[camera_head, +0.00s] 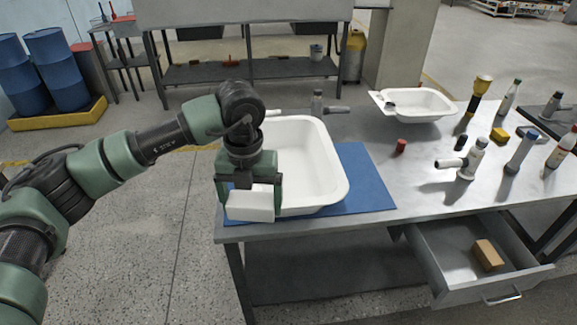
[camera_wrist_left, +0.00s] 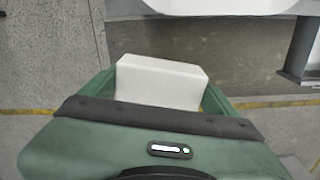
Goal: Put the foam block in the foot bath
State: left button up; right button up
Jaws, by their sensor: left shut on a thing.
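The foam block (camera_head: 250,206) is a white rectangular block. My left gripper (camera_head: 249,197) is shut on it, at the near left side of the large white basin. The block also shows between the fingers in the left wrist view (camera_wrist_left: 160,82). The large white basin (camera_head: 318,165) sits on a blue mat on the metal table, partly hidden behind my left arm. A smaller white basin (camera_head: 420,104) stands farther back on the right. I cannot tell from looks alone which basin is the foot bath. My right gripper is not in view.
The blue mat (camera_head: 369,190) lies at the table's left end. A red cap (camera_head: 400,146), a grey-white fitting (camera_head: 470,160) and several bottles stand to the right. An open drawer (camera_head: 450,262) with a tan block (camera_head: 487,255) juts out below the front edge.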

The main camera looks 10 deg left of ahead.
aim_at(284, 164)
jog(key=i, duration=1.3)
